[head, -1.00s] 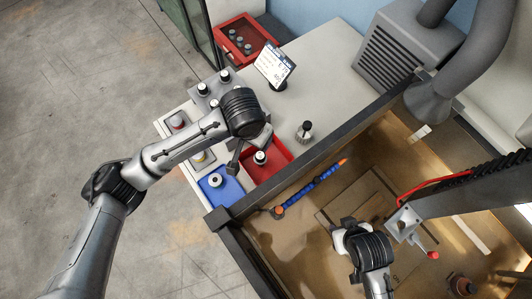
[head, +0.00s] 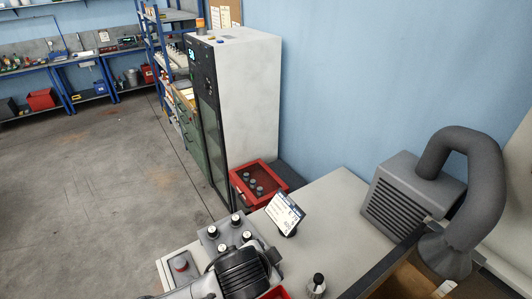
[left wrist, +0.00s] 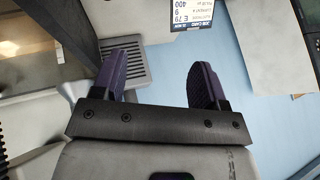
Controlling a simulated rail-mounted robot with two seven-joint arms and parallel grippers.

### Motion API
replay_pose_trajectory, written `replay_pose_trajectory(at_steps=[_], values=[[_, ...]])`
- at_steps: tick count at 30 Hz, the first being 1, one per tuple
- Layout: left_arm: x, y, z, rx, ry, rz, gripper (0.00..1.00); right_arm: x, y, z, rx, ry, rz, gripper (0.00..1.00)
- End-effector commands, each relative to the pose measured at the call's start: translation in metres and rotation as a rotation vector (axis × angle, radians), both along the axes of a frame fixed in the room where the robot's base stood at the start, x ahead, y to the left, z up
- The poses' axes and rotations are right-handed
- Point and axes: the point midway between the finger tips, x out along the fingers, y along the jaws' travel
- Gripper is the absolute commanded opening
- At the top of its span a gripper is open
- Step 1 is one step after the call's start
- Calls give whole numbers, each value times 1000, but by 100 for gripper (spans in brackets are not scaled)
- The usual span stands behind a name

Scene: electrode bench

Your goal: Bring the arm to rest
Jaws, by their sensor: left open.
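My left arm comes in at the bottom of the head view, its dark wrist over the bench's near end; its fingertips are not clear there. In the left wrist view my left gripper (left wrist: 160,85) is open, its two dark fingers wide apart with nothing between them. Beyond the fingers, that view shows pale blue wall and part of the job card (left wrist: 193,14). My right gripper is outside both current views.
A red crate (head: 258,187), tall cabinet (head: 250,100) and grey vented extractor unit (head: 412,190) stand behind.

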Motion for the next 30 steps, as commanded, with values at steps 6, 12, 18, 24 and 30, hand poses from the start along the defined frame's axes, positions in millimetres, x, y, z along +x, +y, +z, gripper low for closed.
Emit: replay_pose_trajectory(at_steps=[6,12,18,24,30], values=[[11,14,82,-118,-275,2,67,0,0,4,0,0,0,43],[3,53,113,-238,-400,117,67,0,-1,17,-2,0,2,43],[-16,108,101,-330,-393,310,67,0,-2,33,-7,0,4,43],[-59,167,51,-352,-267,531,67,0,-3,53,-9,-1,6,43],[-124,205,-15,-312,-59,689,67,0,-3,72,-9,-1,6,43]])
